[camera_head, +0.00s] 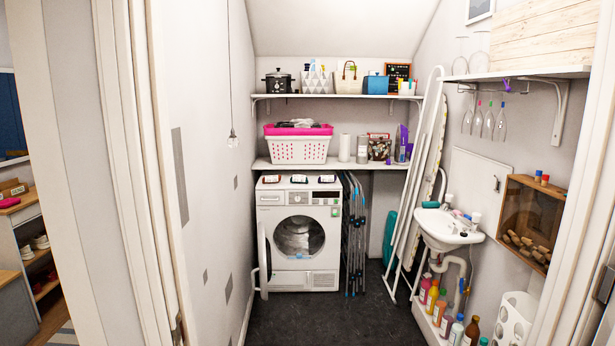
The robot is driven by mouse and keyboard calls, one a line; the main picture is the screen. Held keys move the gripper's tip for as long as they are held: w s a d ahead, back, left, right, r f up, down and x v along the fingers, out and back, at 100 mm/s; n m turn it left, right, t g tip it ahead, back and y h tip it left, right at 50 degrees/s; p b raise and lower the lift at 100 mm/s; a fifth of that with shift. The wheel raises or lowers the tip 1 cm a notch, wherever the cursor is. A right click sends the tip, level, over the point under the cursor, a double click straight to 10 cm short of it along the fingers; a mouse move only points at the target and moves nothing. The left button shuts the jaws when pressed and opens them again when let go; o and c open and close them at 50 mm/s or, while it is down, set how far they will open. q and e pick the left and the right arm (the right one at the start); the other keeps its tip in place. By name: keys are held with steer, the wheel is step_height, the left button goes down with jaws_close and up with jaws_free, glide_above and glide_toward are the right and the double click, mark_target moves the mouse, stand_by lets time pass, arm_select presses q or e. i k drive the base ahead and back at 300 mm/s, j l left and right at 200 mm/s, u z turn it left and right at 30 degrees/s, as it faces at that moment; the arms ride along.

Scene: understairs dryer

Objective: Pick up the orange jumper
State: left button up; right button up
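I cannot make out an orange jumper anywhere in this view. A white front-loading dryer (298,274) stands at the back under the lower shelf. Its round door (263,258) appears swung open to the left, seen nearly edge-on. Pale, crumpled shapes show in the round opening (299,238), but I cannot tell what they are. Neither of my grippers is in view.
A white basket (298,151) with a pink one on top sits on the lower shelf (250,164). Folded racks (355,235) and a tall ironing board (415,185) stand right of the dryer. A basin (447,230) and bottles line the right wall. The dark floor (330,320) is clear.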

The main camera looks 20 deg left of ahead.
mark_target(268, 179)
steer(key=i+u, duration=0.25)
steer(key=i, duration=0.4)
steer(key=i+l+u, duration=0.2)
steer(key=i, duration=0.5)
steer(key=i+l+u, duration=0.1)
steer(key=i+u, duration=0.15)
steer(key=i, duration=0.4)
steer(key=i+j, duration=0.4)
steer(key=i+j+u, duration=0.15)
steer(key=i+j, duration=0.2)
steer(key=i, duration=0.25)
